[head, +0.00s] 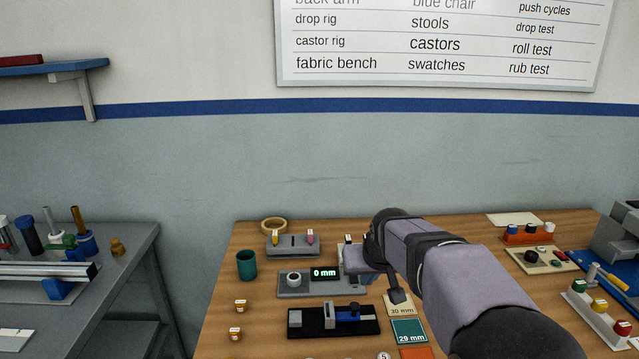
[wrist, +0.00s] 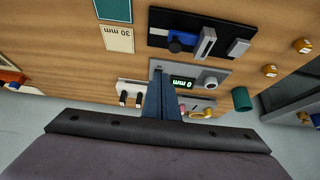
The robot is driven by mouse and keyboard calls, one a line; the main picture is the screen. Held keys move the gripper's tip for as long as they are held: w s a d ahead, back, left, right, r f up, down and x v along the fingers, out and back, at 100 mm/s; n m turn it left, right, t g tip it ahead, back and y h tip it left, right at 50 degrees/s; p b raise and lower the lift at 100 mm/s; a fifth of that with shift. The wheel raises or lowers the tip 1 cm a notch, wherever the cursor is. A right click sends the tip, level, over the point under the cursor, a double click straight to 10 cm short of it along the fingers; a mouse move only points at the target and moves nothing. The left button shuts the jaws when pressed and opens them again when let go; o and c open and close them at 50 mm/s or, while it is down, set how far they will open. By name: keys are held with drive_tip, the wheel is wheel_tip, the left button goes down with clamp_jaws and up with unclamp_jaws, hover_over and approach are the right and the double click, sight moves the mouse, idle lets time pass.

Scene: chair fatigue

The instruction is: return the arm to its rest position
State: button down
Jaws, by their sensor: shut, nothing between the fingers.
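My arm (head: 465,275) reaches in from the lower right over the wooden bench in the head view. My gripper (head: 369,279) points down above the bench, just right of the grey device with the "0 mm" display. In the wrist view my gripper (wrist: 158,76) shows as blue fingers closed together, with nothing between them. The fingers overlap the edge of the display device (wrist: 216,70) in that view; I cannot tell their exact height above it. The arm hides part of the bench behind it.
A black slide gauge (head: 365,325), green "29 mm" card (head: 409,332) and "30 mm" card (head: 401,309) lie near the gripper. A teal cup (head: 247,265) stands left. A switch box (head: 528,234) and button panels are at right. A grey table (head: 135,250) stands left, across a gap.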

drive_tip(key=s+f+g+p, duration=0.1)
drive_tip(key=s+g+p, duration=0.5)
drive_tip(key=s, duration=2.5)
drive_tip(key=p, duration=0.6)
drive_tip(key=shift+d+f+g+p, duration=0.3)
drive_tip(key=shift+f+p, duration=0.05)
drive_tip(key=shift+f, duration=0.05)
